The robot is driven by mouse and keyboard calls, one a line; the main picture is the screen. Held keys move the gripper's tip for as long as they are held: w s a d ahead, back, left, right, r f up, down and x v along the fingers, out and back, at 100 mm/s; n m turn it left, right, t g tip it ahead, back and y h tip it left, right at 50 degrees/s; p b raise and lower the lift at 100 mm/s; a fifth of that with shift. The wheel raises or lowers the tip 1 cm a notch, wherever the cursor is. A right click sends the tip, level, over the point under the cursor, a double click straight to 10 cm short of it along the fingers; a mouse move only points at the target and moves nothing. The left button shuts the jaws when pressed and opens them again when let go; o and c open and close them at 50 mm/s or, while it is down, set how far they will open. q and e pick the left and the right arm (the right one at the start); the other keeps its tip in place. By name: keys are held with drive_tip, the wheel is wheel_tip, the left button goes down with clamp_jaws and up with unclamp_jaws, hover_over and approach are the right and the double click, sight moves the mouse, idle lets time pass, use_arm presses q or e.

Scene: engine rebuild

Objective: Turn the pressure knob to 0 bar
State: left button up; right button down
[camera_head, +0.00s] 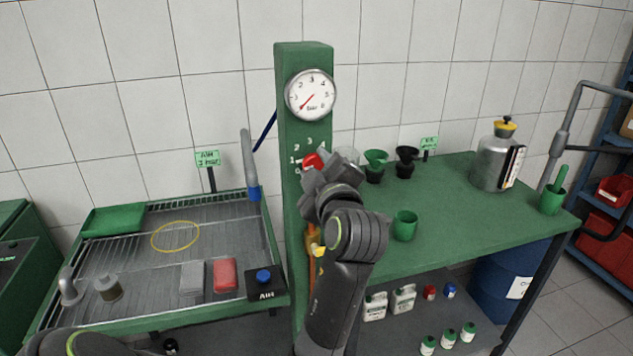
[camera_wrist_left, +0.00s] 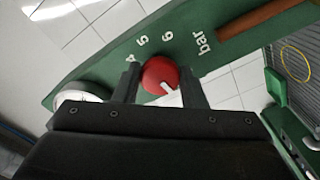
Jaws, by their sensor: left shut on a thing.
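The red pressure knob (camera_head: 311,160) sits on the front of the green post (camera_head: 290,130), below the round white gauge (camera_head: 311,95). The gauge's red needle points to the lower left, near the low end of its scale. My left gripper (camera_head: 314,172) is at the knob and hides much of it. In the left wrist view the knob (camera_wrist_left: 158,74) lies between the two dark fingers (camera_wrist_left: 160,85), which are shut on it. A white pointer mark shows on the knob. The printed numbers 4, 5, 6 and "bar" appear beside it, upside down. My right gripper is not in view.
A wire-racked wash tray (camera_head: 150,275) with a yellow ring (camera_head: 175,236) and a blue-tipped hose (camera_head: 252,165) is left of the post. The green bench (camera_head: 455,215) to the right holds funnels, a green cup (camera_head: 405,225) and a metal can (camera_head: 497,160).

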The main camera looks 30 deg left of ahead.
use_arm(q)
drive_tip(key=n+b, duration=0.3)
drive_tip(key=n, duration=0.2)
drive_tip(key=shift+r+n+b, duration=0.1)
drive_tip(key=shift+n+b, duration=0.5)
drive_tip(key=shift+n, duration=0.4)
drive_tip(key=shift+r, duration=0.15)
drive_tip(key=o, duration=1)
drive_tip(key=shift+w, duration=0.2)
drive_tip(key=shift+s+f, duration=0.1)
drive_tip(key=shift+f, duration=0.15)
